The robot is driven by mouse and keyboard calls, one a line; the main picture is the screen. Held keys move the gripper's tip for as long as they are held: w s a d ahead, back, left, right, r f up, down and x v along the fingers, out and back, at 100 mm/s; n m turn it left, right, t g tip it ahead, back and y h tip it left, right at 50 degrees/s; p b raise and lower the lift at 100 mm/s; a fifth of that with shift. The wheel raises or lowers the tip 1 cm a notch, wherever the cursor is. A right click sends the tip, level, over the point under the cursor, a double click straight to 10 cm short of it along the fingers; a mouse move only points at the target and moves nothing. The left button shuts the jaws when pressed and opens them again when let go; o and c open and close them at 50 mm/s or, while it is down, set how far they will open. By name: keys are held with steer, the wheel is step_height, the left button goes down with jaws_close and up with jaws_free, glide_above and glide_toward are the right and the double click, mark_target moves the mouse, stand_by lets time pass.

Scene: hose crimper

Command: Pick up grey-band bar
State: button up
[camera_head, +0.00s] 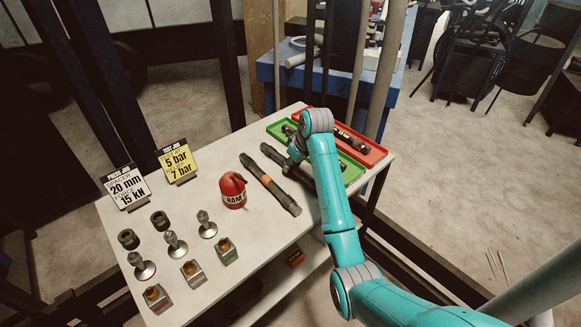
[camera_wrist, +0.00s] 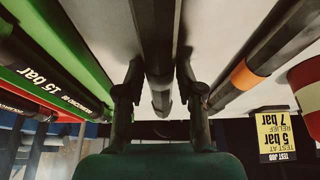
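A dark bar with a greyish middle section, which I take for the grey-band bar (camera_wrist: 157,45), runs lengthwise through the middle of the wrist view. In the head view this bar (camera_head: 273,155) lies on the white table between the orange-band bar and the green tray, partly hidden by my arm. My gripper (camera_wrist: 160,92) is open, with one finger on each side of the bar and visible gaps between. In the head view my gripper (camera_head: 294,157) is low over the bar, mostly hidden by my wrist.
The orange-band bar (camera_head: 265,180) lies close beside, also in the wrist view (camera_wrist: 242,76). The green tray (camera_head: 352,170) and red tray (camera_head: 372,151) hold dark bars on the other side. A red RAM container (camera_head: 233,190), signs and small metal parts stand on the left of the table.

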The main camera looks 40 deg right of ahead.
jaws_close()
steer(key=shift+r, duration=0.1)
step_height(320, 180, up, 10)
stand_by(0.5)
